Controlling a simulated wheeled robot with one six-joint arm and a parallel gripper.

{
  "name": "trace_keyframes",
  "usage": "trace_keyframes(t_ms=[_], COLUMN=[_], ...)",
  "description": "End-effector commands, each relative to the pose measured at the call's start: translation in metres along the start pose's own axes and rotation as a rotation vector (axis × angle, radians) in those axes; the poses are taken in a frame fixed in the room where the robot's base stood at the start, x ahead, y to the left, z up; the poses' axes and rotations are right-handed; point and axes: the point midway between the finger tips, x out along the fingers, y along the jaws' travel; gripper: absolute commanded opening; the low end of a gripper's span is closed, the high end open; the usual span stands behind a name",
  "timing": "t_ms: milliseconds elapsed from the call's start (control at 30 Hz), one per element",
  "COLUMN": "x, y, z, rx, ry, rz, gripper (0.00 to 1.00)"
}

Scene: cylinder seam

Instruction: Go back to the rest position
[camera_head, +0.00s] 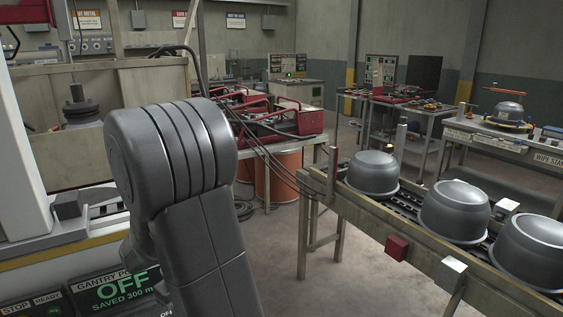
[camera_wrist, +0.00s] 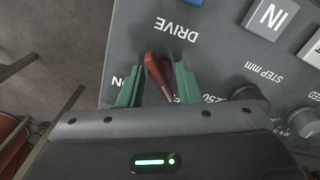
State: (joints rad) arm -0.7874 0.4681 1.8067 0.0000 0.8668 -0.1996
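My gripper (camera_wrist: 158,68) shows in the wrist view, over a dark control panel (camera_wrist: 222,50). Its two green fingers stand apart, one on each side of a red lever (camera_wrist: 158,72) near the lettering "DRIVE". Gaps show between the lever and the fingers, so the gripper looks open and empty. In the head view my grey arm rises in front at the left, and my gripper is hidden behind it. A panel display (camera_head: 128,288) below reads "OFF" and "SAVED 300 m", partly covered by my arm.
In the head view, a rail bench (camera_head: 345,207) with several grey metal pots (camera_head: 455,211) stands at the right. Bare floor (camera_head: 275,255) lies between it and my arm.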

Motion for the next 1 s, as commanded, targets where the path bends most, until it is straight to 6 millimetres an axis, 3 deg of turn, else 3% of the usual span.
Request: trace_keyframes(t_ms=[400,1000], x=[-0.0002,-0.0011], y=[-0.0019,-0.0014], z=[-0.0002,0.0014], rx=[0.268,0.315], ry=[-0.001,0.0], rz=[0.0,-0.001], gripper=[0.31,0.31])
